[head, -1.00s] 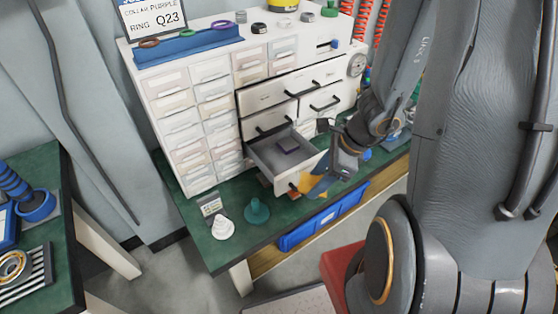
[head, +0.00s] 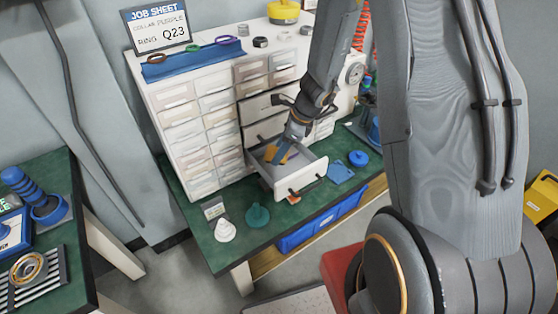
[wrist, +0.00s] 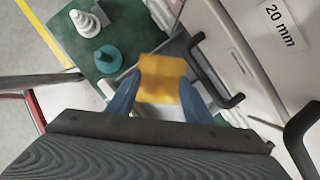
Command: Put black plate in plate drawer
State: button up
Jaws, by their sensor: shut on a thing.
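The open drawer (head: 301,177) sticks out from the white cabinet, low on its right half. My gripper (head: 277,157) reaches down into it from above. In the wrist view its two blue fingers (wrist: 160,88) are shut on a yellow plate-like block (wrist: 162,72). The yellow block (head: 283,152) also shows at the fingertips in the head view, inside the drawer's outline. I cannot tell whether it touches the drawer floor. I cannot make out a black plate.
A white stepped cone (head: 225,230) and a teal cone (head: 257,216) stand on the green bench left of the drawer. A blue plate (head: 341,172) and a blue round part (head: 358,158) lie to its right. Black handles (wrist: 212,72) stick out from the cabinet close to my fingers.

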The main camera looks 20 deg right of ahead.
notch_tip(320, 180, down, 6)
jog(key=shift+w+f, duration=0.1)
jog(key=shift+w+a+f+p, duration=0.1)
jog(key=shift+w+f+p, duration=0.1)
jog(key=shift+f+p, duration=0.15)
jog(key=shift+f, duration=0.2)
jog(key=o, duration=1.2)
jog(key=shift+r, duration=0.15)
